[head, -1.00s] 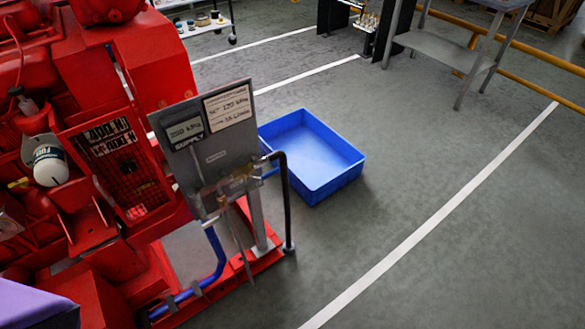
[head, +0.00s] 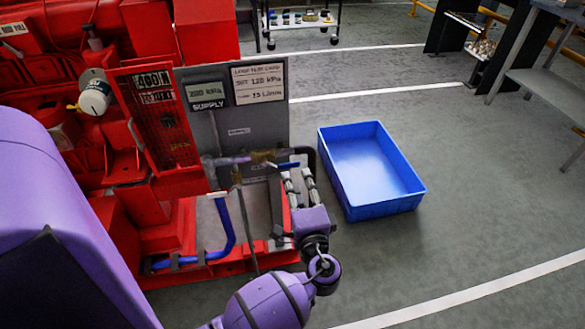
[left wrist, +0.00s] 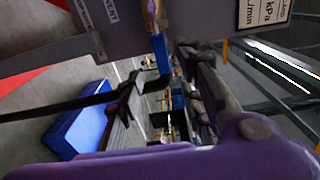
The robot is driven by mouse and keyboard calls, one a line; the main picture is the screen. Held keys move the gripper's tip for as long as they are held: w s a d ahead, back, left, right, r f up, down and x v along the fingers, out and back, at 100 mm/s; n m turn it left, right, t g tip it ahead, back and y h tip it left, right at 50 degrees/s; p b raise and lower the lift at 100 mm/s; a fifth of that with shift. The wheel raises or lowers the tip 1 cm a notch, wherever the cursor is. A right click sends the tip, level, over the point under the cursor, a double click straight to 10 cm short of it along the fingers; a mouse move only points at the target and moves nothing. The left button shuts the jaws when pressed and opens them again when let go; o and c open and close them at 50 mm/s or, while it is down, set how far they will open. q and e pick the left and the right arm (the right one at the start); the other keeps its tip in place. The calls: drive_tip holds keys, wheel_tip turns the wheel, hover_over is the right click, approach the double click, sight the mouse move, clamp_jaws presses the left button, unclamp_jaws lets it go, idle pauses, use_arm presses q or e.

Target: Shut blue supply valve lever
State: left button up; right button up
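The blue supply valve lever (head: 288,165) sticks out to the right from the brass valve (head: 262,157) on the pipe in front of the grey panel (head: 238,125). My left gripper (head: 297,175) points up at the lever from below and in front, its fingers apart and empty. In the left wrist view the blue lever (left wrist: 160,52) hangs from the brass valve (left wrist: 155,18), in line with the gap between my open fingers (left wrist: 163,85). I cannot tell whether they touch it. My right gripper is out of view.
The red pumpset (head: 160,205) fills the left side, with a blue hose (head: 228,238) low in front. A blue bin (head: 372,170) sits on the floor at the right. Open floor lies beyond it.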

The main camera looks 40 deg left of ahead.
sight(291, 166)
use_arm(q)
drive_tip(key=x, duration=0.7)
drive_tip(key=shift+w+a+r, duration=0.2)
drive_tip(key=shift+a, duration=0.1)
clamp_jaws()
